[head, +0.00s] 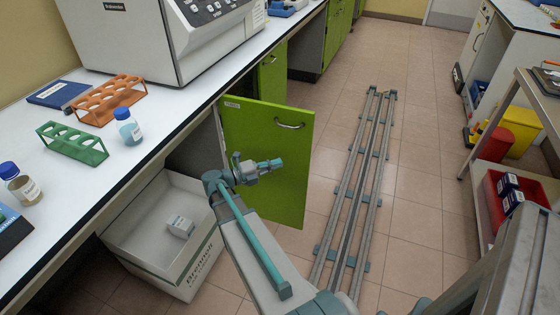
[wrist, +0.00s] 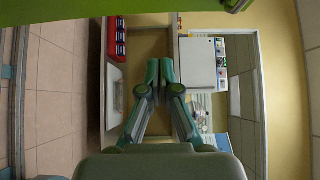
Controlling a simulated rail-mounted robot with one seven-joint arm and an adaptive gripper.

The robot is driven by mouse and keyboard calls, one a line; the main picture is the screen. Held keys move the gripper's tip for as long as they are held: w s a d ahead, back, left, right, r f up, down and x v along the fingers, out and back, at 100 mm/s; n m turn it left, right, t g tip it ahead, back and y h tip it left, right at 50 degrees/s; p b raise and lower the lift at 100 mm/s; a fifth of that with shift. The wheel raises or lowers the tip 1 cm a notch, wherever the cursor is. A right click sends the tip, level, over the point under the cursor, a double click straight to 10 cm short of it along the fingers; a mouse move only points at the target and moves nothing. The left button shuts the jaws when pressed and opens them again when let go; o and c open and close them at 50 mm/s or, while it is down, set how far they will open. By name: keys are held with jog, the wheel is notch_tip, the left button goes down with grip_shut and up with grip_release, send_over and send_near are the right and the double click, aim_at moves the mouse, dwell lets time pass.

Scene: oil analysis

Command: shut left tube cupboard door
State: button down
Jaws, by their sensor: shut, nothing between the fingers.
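A green cupboard door (head: 285,185) stands open, swung out from under the left bench into the aisle. It has a metal handle near its top right and a small white label at its top left, too small to read. My gripper (head: 282,162) is in front of the door in the head view, overlapping its middle; I cannot tell whether they touch. In the wrist view my gripper's fingers (wrist: 159,68) are together and empty. A green panel edge (wrist: 75,21) crosses the top of that view. The cupboard interior is mostly hidden.
A white box (head: 155,270) stands under the bench left of my arm. The white bench top (head: 105,180) holds tube racks, bottles and a machine. Floor rails (head: 375,150) run along the aisle. A metal trolley (head: 540,110) with a red bin stands at the right.

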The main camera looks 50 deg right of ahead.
send_near(308, 147)
jog(key=s+d, duration=0.2)
jog(key=s, duration=0.2)
jog(key=d, duration=0.1)
jog(key=w+d, duration=0.1)
jog(key=d, duration=0.1)
jog(key=shift+w+d, duration=0.1)
jog(key=shift+d, duration=0.3)
jog(key=shift+w+d, duration=0.1)
